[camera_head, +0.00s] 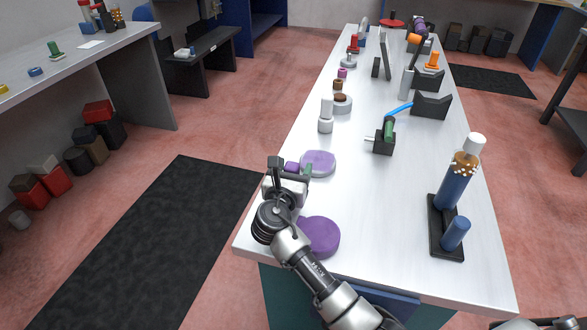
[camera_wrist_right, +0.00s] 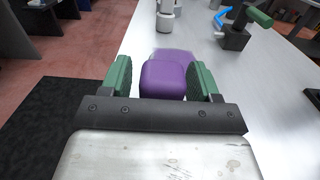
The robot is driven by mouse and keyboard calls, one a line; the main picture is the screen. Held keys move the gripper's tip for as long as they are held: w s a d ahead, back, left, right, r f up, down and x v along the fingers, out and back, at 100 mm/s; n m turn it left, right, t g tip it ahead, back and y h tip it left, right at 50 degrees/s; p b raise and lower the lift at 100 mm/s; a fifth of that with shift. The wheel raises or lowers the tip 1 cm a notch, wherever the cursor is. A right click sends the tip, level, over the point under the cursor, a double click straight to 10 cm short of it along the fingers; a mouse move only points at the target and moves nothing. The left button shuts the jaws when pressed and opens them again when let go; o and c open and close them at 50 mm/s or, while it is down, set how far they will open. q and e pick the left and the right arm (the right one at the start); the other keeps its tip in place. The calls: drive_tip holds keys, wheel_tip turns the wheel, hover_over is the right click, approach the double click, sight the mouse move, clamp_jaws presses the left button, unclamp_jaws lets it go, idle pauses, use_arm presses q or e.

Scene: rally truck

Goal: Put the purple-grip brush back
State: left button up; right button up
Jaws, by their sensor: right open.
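A purple block (camera_wrist_right: 163,80), which looks like the brush's purple grip, stands between the green-padded fingers of my right gripper (camera_wrist_right: 163,78) in the right wrist view. Gaps show on both sides of it. In the head view my right gripper (camera_head: 290,170) is open over the left edge of the white table, and a bit of the purple block (camera_head: 292,167) shows by its fingers. A flat purple pad (camera_head: 318,163) lies just beyond and right of it. Bristles are hidden, so I cannot tell how the block joins the pad. My left gripper is not in view.
A purple disc (camera_head: 320,236) lies near my right arm.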

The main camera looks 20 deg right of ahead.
drive_tip(key=shift+f+b, duration=0.1)
drive_tip(key=shift+b, duration=0.25)
drive_tip(key=v, duration=1.1)
drive_tip(key=shift+d+r, duration=0.15)
drive_tip(key=shift+r, duration=0.15)
